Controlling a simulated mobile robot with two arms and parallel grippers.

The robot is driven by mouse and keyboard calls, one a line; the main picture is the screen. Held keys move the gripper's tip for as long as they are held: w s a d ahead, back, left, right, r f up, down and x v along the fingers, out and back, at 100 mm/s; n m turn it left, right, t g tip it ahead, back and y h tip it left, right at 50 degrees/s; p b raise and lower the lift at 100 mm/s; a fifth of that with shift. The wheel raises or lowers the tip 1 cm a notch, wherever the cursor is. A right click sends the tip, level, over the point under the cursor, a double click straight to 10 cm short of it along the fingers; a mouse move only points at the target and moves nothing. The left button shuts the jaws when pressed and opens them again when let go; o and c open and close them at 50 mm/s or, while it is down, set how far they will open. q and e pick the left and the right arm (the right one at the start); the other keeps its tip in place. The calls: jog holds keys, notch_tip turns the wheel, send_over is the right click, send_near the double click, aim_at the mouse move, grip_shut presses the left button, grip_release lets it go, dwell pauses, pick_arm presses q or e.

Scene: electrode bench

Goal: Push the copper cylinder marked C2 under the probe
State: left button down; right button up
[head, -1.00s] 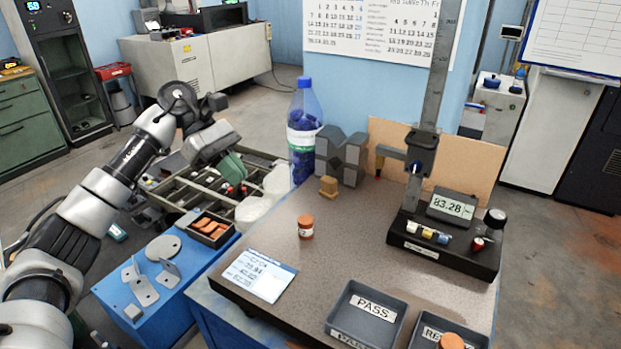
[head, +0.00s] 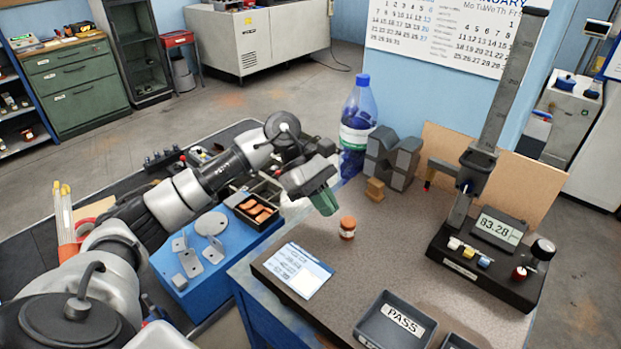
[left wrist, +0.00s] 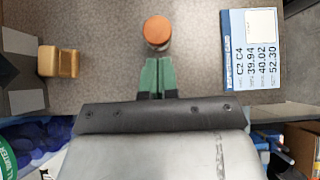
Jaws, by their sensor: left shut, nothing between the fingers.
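The copper cylinder (head: 347,227) stands upright on the grey granite plate, with a pale label band on its side. It also shows from above in the left wrist view (left wrist: 157,32); I cannot read its mark. My left gripper (head: 328,203) is shut and empty, its green fingers pointing at the cylinder from the left. In the left wrist view the fingertips (left wrist: 157,62) are just short of the cylinder, with a small gap. The probe (head: 428,180) hangs from the height gauge (head: 480,170) at the right rear. My right gripper is not in view.
A blue bottle (head: 357,125) is at the back edge. An inspection card (head: 297,270) lies front left, a PASS tray (head: 372,330) in front. The plate (head: 395,245) between cylinder and gauge is clear.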

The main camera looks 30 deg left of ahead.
pick_arm(q)
jog(key=shift+s+d+r, duration=0.1)
jog(key=shift+d, duration=0.55)
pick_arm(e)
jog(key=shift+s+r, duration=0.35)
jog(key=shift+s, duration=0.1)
pick_arm(q)
jog(key=shift+d+f, duration=0.2)
jog(key=shift+d, duration=0.05)
jog(key=d+b, duration=0.1)
jog(key=d, duration=0.1)
jog(key=d+b, duration=0.2)
jog(key=d, duration=0.1)
jog(key=s+d+b, duration=0.1)
jog(key=d+b, duration=0.1)
jog(key=d, duration=0.1)
jog(key=shift+s+f, duration=0.1)
jog(key=shift+d, duration=0.35)
jog(key=shift+r, duration=0.2)
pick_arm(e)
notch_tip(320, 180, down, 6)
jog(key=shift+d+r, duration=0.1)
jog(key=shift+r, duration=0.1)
pick_arm(q)
jog(key=shift+a, duration=0.1)
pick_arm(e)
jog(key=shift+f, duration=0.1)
